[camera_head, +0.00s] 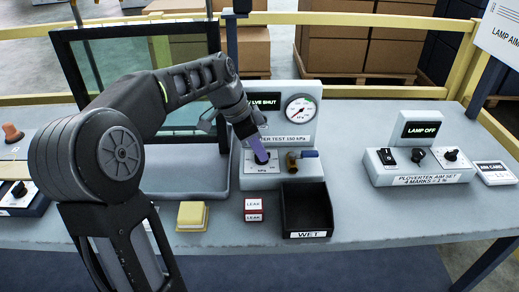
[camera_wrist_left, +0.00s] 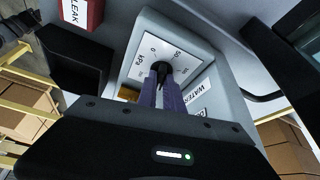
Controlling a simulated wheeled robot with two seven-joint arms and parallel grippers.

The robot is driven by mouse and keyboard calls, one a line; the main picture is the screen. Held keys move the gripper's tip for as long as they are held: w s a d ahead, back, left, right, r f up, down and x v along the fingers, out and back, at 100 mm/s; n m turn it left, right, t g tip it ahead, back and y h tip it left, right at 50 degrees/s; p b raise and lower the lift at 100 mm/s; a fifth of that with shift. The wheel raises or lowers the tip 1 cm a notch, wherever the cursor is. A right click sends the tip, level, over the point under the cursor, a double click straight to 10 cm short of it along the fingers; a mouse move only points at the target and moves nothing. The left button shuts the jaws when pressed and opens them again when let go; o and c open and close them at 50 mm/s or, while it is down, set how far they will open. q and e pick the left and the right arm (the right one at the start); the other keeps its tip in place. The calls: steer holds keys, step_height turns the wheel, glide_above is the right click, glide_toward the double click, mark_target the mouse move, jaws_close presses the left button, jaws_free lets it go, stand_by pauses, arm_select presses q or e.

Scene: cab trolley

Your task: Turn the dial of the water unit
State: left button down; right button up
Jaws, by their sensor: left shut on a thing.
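The water unit (camera_head: 312,128) is a pale grey housing at the middle of the bench, with a round pressure gauge (camera_head: 300,109) and a sign reading partly "LVE SHUT". Its dial (camera_wrist_left: 161,68) is a small black knob on a white scale plate (camera_wrist_left: 178,54), seen in the left wrist view. My left gripper (camera_head: 261,157) reaches down to the plate from the left. Its purple fingers are shut on the dial, one on each side, and in the head view they hide most of it. A valve with a blue handle (camera_head: 309,154) sits right of the plate. My right gripper is not in view.
A black bin marked WET (camera_head: 306,207), red and white LEAK block (camera_head: 254,209) and yellow sponge-like block (camera_head: 192,215) stand in front. A framed glass panel (camera_head: 140,80) stands behind my arm. The lamp unit (camera_head: 420,160) is at right, with clear bench between.

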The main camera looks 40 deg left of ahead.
arm_select(q)
steer(key=c, duration=1.5)
jaws_free()
steer(key=shift+r, duration=0.1)
steer(key=v, duration=0.7)
steer(key=shift+s+a+r+p, duration=0.1)
steer(key=shift+s+r+p, duration=0.05)
steer(key=shift+r+p, duration=0.2)
steer(key=shift+o, duration=0.3)
steer(key=shift+f, duration=0.1)
